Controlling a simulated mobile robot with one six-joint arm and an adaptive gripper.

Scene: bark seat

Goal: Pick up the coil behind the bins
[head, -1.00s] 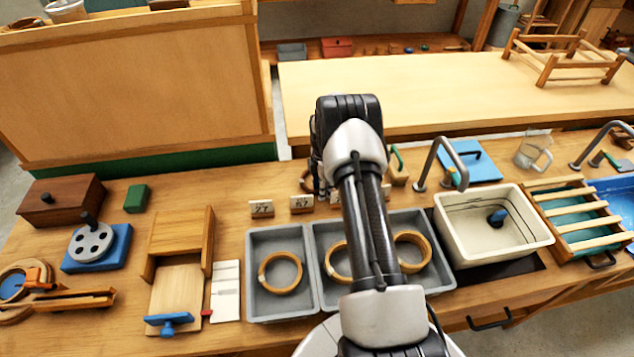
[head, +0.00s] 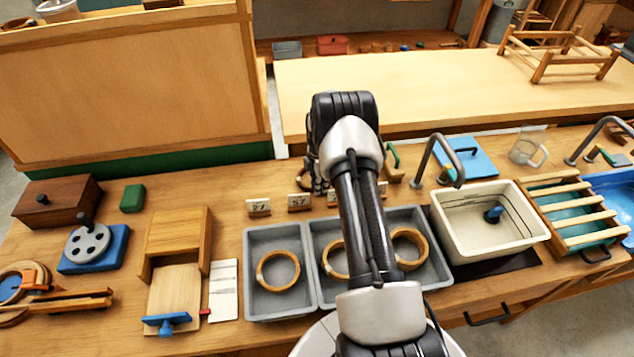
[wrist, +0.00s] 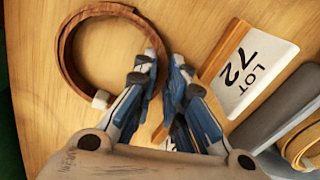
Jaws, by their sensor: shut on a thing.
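The coil behind the bins is a brown ring (wrist: 72,38) with a small pale tag, lying on the wooden bench in the wrist view. In the head view only a bit of its left edge (head: 302,178) shows beside my arm. My gripper (wrist: 166,65) is shut on the coil's right rim, with the blue-and-white fingers on either side of it. In the head view the fingers (head: 321,187) are mostly hidden by my arm. The grey bins (head: 252,245) stand in front of the coil, with lighter wooden coils in them.
A card reading LOT 72 (wrist: 250,68) stands close to the right of my fingers. More number cards (head: 258,207) line the bins' back edge. A green-handled tool (head: 392,163) stands to the right, near the tap and white basin (head: 447,228).

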